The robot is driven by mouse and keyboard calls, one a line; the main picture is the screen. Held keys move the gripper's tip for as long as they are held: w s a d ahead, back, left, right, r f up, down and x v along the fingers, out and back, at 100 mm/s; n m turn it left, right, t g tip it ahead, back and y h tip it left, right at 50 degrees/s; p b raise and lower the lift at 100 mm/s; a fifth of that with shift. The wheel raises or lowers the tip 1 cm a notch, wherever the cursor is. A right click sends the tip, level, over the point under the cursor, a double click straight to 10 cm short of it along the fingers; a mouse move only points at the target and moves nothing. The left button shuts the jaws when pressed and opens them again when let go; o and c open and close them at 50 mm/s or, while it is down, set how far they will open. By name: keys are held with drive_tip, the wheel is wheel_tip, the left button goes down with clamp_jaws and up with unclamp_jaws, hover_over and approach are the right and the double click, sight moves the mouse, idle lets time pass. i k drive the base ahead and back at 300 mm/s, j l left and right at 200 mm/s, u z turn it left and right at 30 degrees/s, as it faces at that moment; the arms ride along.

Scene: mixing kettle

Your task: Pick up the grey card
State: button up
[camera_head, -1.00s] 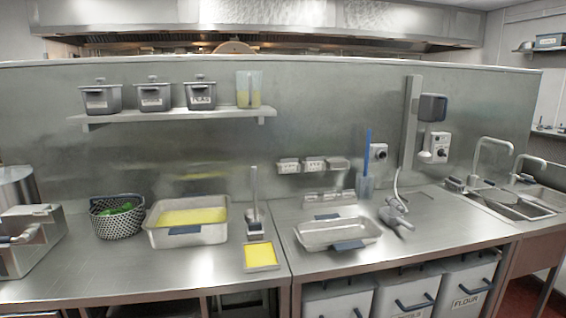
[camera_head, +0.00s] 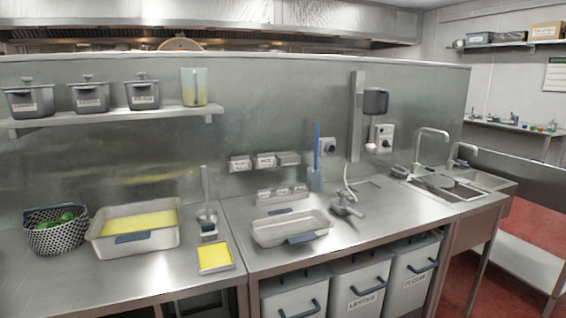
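I cannot make out a grey card for certain in the head view. Small pale labelled pieces sit on a wall rack (camera_head: 290,159) and on a low rack (camera_head: 282,194) on the counter below it; they are too small to tell apart. My gripper is not in view.
The steel counter (camera_head: 120,280) holds a dark basket of green items (camera_head: 55,232), a deep pan of yellow contents (camera_head: 135,224), a small yellow tray (camera_head: 215,256) and an empty shallow pan (camera_head: 292,228). Labelled bins (camera_head: 360,287) stand below. A sink (camera_head: 450,187) is at right. Red floor (camera_head: 535,222) shows beyond.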

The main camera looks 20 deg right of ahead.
sight(239, 163)
drive_tip(key=i+l+z, duration=0.1)
drive_tip(key=i+l, duration=0.25)
drive_tip(key=i+l+z, duration=0.15)
drive_tip(key=i+l, duration=0.15)
drive_tip(key=i, duration=0.25)
drive_tip(key=i+l+z, duration=0.1)
drive_tip(key=i+l, duration=0.15)
drive_tip(key=i, duration=0.25)
drive_tip(key=i+l+z, duration=0.15)
drive_tip(key=i, duration=0.35)
